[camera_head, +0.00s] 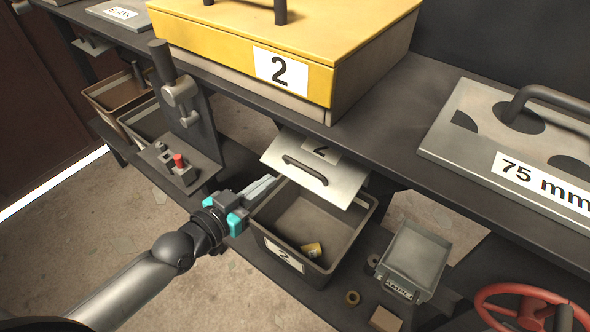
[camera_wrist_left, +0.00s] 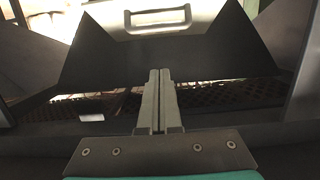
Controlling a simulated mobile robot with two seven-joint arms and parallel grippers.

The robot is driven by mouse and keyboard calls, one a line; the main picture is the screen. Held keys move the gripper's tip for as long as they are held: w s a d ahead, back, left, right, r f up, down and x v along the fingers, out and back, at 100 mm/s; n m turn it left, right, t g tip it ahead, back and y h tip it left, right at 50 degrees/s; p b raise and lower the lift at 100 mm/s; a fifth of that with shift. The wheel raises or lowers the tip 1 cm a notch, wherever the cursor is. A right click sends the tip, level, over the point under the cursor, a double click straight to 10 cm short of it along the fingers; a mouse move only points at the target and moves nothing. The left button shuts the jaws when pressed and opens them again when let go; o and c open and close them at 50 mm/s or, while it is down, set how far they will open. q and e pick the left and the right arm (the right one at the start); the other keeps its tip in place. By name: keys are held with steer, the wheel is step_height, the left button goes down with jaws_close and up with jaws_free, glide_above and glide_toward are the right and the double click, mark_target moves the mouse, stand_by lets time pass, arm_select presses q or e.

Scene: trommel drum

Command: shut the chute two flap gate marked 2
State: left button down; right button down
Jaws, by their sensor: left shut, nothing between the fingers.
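The flap gate marked 2 (camera_head: 335,180) is a pale metal plate with a dark bar handle, under the yellow box marked 2 (camera_head: 290,75). It tilts outward, open, above a dark bin. My left gripper (camera_head: 272,184) is shut and empty, just left of the flap and over the bin's left rim. In the left wrist view, the shut fingers (camera_wrist_left: 160,85) point toward a dark panel, with a pale plate and handle (camera_wrist_left: 157,18) above it. I cannot tell whether the fingertips touch anything. My right gripper is not in view.
The dark bin marked 2 (camera_head: 272,240) holds a small yellow piece (camera_head: 312,250). A grey bin (camera_head: 413,262) and a red wheel (camera_head: 530,303) are at the right. A post with a lever and a red-button box (camera_head: 180,165) stands left. A 75 mm plate (camera_head: 520,140) lies on the bench.

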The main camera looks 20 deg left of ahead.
arm_select(q)
steer(key=w+d+f+b, duration=0.1)
steer(key=w+f, duration=0.1)
steer(key=w, duration=0.2)
steer(key=w+d+f+b, duration=0.2)
steer(key=w, duration=0.3)
steer(key=shift+w+d+f, duration=0.25)
steer(key=shift+f, duration=0.15)
